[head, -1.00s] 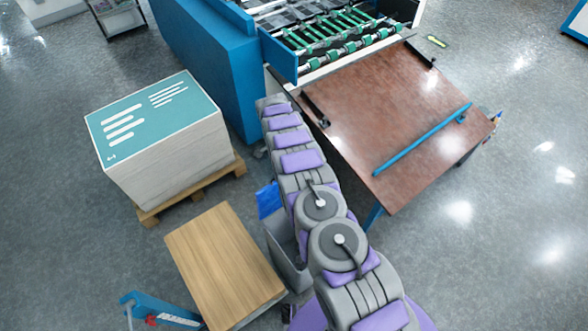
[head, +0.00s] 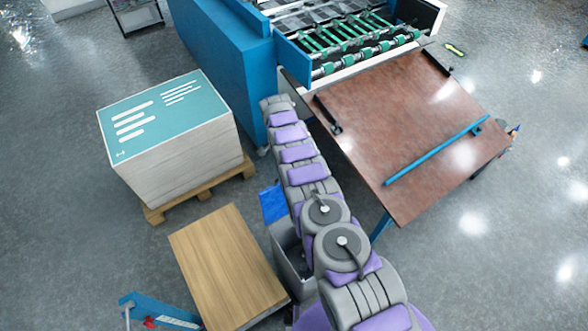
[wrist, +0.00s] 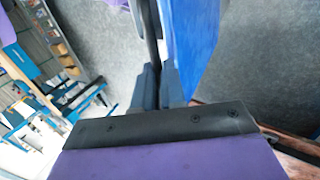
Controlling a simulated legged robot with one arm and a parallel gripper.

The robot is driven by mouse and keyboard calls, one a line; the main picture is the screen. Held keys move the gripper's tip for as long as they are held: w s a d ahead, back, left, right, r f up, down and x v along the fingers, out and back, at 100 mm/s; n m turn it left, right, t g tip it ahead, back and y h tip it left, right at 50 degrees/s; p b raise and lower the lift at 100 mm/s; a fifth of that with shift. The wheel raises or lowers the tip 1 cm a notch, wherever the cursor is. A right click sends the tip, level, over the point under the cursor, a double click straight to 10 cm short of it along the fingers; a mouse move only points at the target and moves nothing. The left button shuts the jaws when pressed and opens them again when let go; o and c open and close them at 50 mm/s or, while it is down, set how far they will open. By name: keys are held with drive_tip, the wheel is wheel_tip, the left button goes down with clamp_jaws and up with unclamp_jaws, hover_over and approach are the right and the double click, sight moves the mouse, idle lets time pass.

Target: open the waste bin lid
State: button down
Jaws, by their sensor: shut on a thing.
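The waste bin (head: 288,262) is a grey open-topped box on the floor, partly hidden by my arm. Its blue lid (head: 272,204) stands raised at the bin's far side, and part of the dark inside of the bin shows. In the wrist view the lid (wrist: 192,40) is a large blue panel right of centre. My gripper (wrist: 160,88) shows there as two dark fingers close together at the lid's edge, shut on it. In the head view the fingers are hidden behind my arm.
A wooden-topped stack (head: 225,262) stands left of the bin. A stack of printed sheets (head: 175,150) on a pallet (head: 200,190) is farther back. A brown table (head: 410,130) and the blue machine (head: 220,60) flank my arm. Open floor lies at the right.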

drive_tip(key=shift+s+a+f, duration=0.1)
drive_tip(key=shift+s+f, duration=0.05)
drive_tip(key=shift+f, duration=0.05)
drive_tip(key=c, duration=1.2)
unclamp_jaws()
drive_tip(key=shift+a, duration=0.1)
drive_tip(key=r, duration=0.3)
drive_tip(key=shift+w+a+r, duration=0.1)
drive_tip(key=shift+w+r, duration=0.1)
drive_tip(key=shift+s+r, duration=0.2)
drive_tip(key=shift+r, duration=0.05)
drive_tip(key=s+d, duration=0.2)
drive_tip(key=s, duration=0.5)
drive_tip(key=s+d+r, duration=0.1)
drive_tip(key=s+d, duration=0.2)
drive_tip(key=s, duration=0.5)
drive_tip(key=shift+r, duration=0.2)
